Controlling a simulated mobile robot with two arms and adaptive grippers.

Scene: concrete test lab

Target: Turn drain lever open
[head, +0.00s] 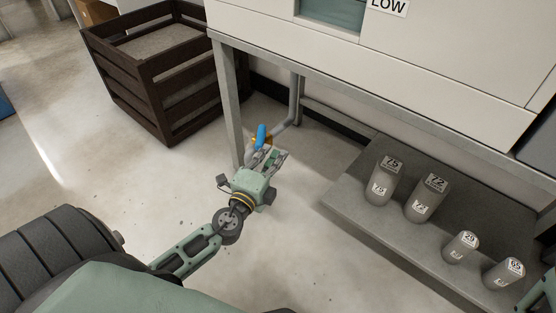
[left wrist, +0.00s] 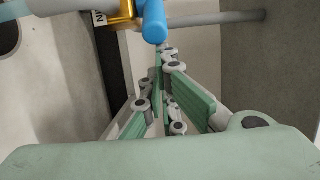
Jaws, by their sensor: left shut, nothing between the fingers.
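The drain lever has a blue handle (head: 261,135), seen in the head view below the cabinet, beside its front leg. In the left wrist view the blue handle (left wrist: 154,22) points toward the camera at the top middle. It sits on a brass valve body (left wrist: 122,14) on a grey pipe (left wrist: 215,17). My left gripper (head: 272,153) is shut and empty, just short of the handle on the near side. In the left wrist view its fingers meet just below the handle's end; whether they touch it I cannot tell. My right gripper is not in view.
A dark slatted crate (head: 160,87) stands left of the cabinet leg (head: 228,100). A low grey platform (head: 345,197) with several numbered metal cylinders lies to the right. The cabinet's lower frame (head: 350,108) overhangs the lever area. The floor before the platform is clear.

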